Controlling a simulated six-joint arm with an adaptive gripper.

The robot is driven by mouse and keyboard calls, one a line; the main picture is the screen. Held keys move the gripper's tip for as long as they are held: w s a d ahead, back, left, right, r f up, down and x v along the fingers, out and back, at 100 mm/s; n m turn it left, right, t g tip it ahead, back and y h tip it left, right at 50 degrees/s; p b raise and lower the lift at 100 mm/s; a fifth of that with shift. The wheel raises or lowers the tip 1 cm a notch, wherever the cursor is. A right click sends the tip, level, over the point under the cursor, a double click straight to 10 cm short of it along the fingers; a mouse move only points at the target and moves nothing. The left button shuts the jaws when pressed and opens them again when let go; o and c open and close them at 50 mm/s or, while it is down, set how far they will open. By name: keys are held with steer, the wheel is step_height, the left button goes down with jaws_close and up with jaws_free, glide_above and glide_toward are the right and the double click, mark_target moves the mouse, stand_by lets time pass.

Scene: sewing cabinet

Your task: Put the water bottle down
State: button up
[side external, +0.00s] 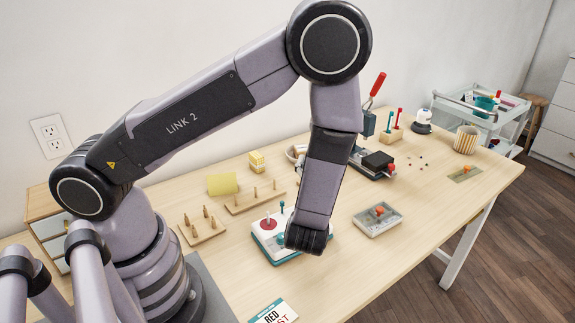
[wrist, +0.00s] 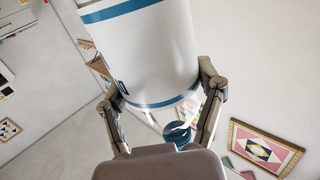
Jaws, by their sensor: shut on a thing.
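The water bottle (wrist: 150,55), white with blue bands, fills the upper middle of the wrist view. My gripper (wrist: 156,84) is shut on it, with one finger on each side of the body. A round dark blue part (wrist: 177,133) shows below the bottle's lower band, close to my gripper's base; I cannot tell for certain that it is the cap. In the side external view my arm hides both the bottle and the gripper's fingers. Whether the bottle touches any surface cannot be seen.
The wooden table (side external: 375,262) holds a white-and-teal board (side external: 268,249) by my wrist and a grey tray (side external: 377,220) to its right. Peg boards (side external: 255,197), a black-topped device (side external: 378,161) and a ribbed cup (side external: 466,139) stand farther off. The front right tabletop is bare.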

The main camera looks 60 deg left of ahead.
steer(key=s+d+n+g+y, duration=0.3)
steer(key=s+d+g, duration=0.15)
steer(key=s, duration=0.65)
steer(key=w+d+f, duration=0.5)
steer(key=w+f, duration=0.7)
steer(key=f, duration=0.1)
steer(key=shift+t, duration=0.25)
steer(key=o, duration=1.2)
steer(key=shift+f, duration=0.15)
